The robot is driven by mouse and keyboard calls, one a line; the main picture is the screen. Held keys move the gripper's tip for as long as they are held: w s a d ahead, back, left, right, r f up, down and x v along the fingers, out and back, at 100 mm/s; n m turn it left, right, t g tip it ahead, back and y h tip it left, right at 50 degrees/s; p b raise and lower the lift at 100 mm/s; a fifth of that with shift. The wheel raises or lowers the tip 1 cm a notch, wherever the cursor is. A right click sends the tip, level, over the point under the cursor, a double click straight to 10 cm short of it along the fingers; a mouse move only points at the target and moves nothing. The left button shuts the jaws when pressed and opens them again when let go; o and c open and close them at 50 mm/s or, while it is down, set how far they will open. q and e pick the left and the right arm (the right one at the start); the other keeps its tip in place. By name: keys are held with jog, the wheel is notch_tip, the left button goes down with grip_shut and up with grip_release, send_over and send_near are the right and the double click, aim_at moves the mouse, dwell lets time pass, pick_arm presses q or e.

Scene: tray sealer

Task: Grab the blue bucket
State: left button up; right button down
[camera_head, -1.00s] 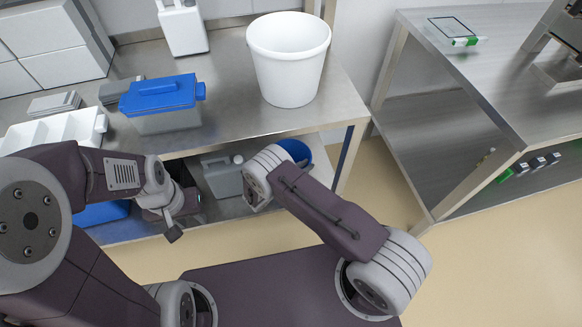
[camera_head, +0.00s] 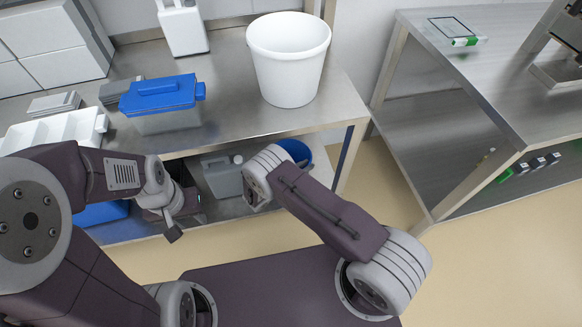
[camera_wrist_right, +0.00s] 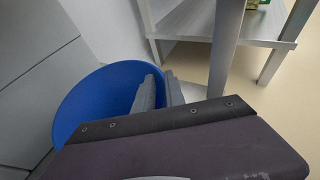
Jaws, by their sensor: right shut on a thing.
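The blue bucket (camera_head: 301,153) is on the lower shelf level under the steel table, near its right end. My right arm hides most of it in the head view. In the right wrist view the blue bucket (camera_wrist_right: 85,98) shows as a wide open rim, left of the fingers. My right gripper (camera_wrist_right: 160,82) is shut on the bucket's rim at its right side, with one finger inside and one outside. My left gripper (camera_head: 173,235) hangs empty before the lower shelf, left of the bucket; its finger gap is not clear.
A grey jerrycan (camera_head: 222,176) stands on the lower shelf left of the bucket. A white bucket (camera_head: 288,65), a blue-lidded box (camera_head: 163,105) and a white tray (camera_head: 62,130) are on the table above. A second steel table (camera_head: 500,80) stands at right; floor between is clear.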

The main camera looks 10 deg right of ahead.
dwell(0.4)
notch_tip(320, 180, up, 10)
jog(key=p, duration=0.4)
jog(key=shift+p, duration=0.35)
